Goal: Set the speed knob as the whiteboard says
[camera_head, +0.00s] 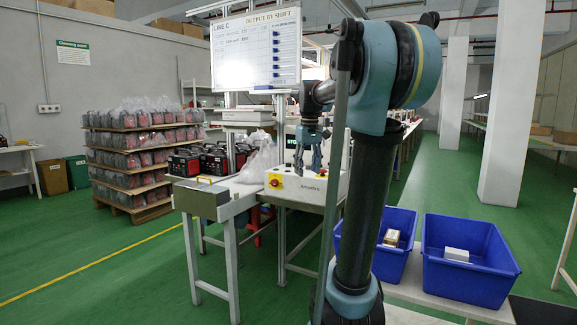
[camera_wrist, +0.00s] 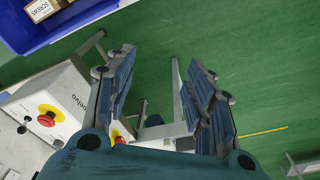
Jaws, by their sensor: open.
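The whiteboard (camera_head: 257,48) hangs over the line. A pale control box (camera_head: 325,190) marked "Ampelvo" sits on the bench end, with a red stop button on yellow (camera_head: 275,182). My gripper (camera_head: 308,170) hangs fingers down at the box, open and empty. In the wrist view my gripper (camera_wrist: 160,60) has its fingers wide apart, with green floor between them. The control box (camera_wrist: 62,88) is at left there, with its red button (camera_wrist: 47,119). I cannot make out the speed knob clearly.
Blue bins (camera_head: 470,265) holding small boxes stand at right, beside my arm. Black-and-red units (camera_head: 205,160) and a clear plastic bag (camera_head: 258,160) lie on the bench behind the box. A loaded rack (camera_head: 130,160) stands at left. Green floor (camera_head: 110,270) is clear at front left.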

